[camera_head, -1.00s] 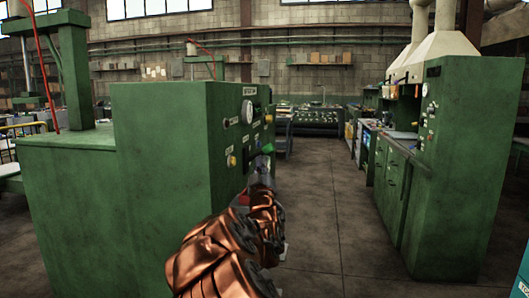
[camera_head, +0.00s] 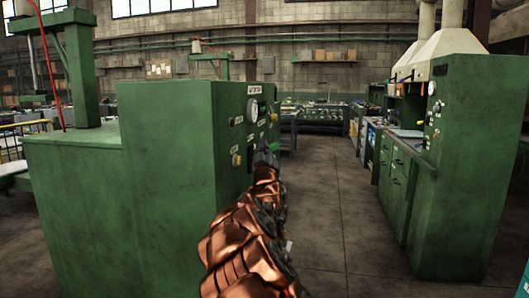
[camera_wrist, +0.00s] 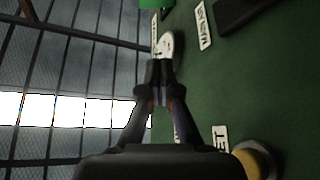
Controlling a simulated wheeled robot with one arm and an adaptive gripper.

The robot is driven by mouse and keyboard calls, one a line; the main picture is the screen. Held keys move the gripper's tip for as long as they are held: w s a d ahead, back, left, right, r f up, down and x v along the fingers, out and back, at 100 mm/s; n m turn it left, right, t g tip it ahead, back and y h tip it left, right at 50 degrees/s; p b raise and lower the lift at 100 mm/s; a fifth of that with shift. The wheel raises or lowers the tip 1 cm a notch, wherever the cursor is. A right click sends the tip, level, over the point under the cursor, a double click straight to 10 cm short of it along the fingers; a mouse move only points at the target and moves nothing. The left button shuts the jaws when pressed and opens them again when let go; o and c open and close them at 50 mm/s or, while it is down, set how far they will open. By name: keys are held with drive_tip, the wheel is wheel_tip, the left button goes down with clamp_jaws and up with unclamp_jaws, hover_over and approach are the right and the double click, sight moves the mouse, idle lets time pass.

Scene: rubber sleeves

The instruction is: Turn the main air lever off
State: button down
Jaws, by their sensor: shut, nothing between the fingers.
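The green machine cabinet (camera_head: 165,170) stands left of centre in the head view, its control panel facing right. My gripper (camera_head: 266,153) is shut and empty beside this panel, and hides part of it. In the wrist view my gripper (camera_wrist: 160,68) has its fingertips together, just below a pale rounded part (camera_wrist: 167,44) on the panel; I cannot tell if they touch. A bright green part (camera_wrist: 152,4) shows at the top edge. I cannot tell for sure which part is the main air lever.
White labels (camera_wrist: 203,25) are near the fingers. A second green cabinet (camera_head: 460,180) stands right, across a clear floor aisle (camera_head: 335,220).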

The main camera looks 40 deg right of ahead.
sight(272, 151)
drive_tip(key=shift+w+d+f, duration=0.25)
drive_tip(key=shift+w+d, duration=0.05)
drive_tip(key=shift+d, duration=0.4)
drive_tip(key=shift+w+d+f, duration=0.3)
drive_tip(key=shift+d, duration=0.35)
drive_tip(key=shift+w+d+f, duration=0.25)
drive_tip(key=shift+w+d, duration=0.05)
drive_tip(key=shift+d, duration=0.4)
drive_tip(key=shift+s+d+f, duration=0.2)
drive_tip(key=shift+s+f, duration=0.1)
drive_tip(key=shift+f, duration=0.25)
